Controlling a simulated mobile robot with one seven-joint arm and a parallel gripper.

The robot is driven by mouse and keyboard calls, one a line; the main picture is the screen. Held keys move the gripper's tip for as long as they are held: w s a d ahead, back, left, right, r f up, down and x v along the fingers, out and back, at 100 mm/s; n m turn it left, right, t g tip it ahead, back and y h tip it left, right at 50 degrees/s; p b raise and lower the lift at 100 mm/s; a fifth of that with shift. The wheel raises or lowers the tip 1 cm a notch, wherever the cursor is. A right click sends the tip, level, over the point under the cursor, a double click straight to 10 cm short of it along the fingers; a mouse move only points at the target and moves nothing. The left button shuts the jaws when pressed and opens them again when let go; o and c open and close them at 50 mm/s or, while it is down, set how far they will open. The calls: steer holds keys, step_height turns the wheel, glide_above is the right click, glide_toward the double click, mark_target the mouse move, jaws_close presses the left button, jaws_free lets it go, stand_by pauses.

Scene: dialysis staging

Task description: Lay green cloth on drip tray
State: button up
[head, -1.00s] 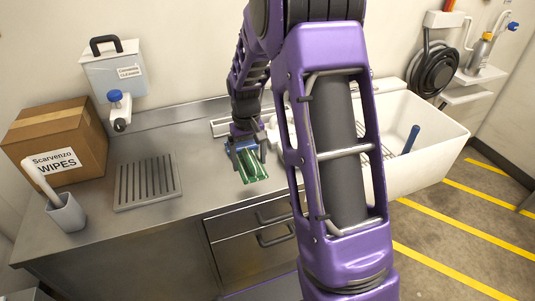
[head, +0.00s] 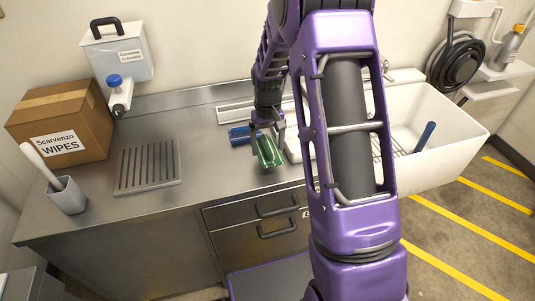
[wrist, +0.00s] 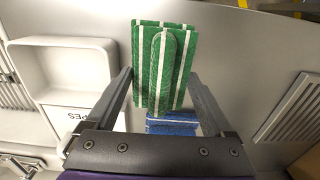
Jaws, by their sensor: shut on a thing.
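The green cloth (head: 269,152), with white stripes, is between the fingers of my gripper (head: 266,127), which is shut on it. It hangs tilted over the steel counter, right of the drip tray; I cannot tell how far above the counter it is. In the wrist view the folded green cloth (wrist: 165,65) sits between the two fingers (wrist: 160,75). The grey slotted drip tray (head: 176,173) lies bare on the counter at the left. A grooved panel at the right of the wrist view looks like the drip tray (wrist: 295,105).
A blue cloth (head: 239,135) lies on the counter close behind my gripper. The wipes box (head: 75,125), a cup with a white handle (head: 68,197) and a wall dispenser (head: 122,60) are at the left. A white sink (head: 440,150) is at the right. Counter between tray and gripper is clear.

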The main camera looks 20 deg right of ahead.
steer(key=shift+f, duration=2.05)
steer(key=shift+f, duration=0.1)
steer(key=o, duration=0.7)
steer(key=shift+f, duration=0.1)
steer(key=shift+o, duration=1.1)
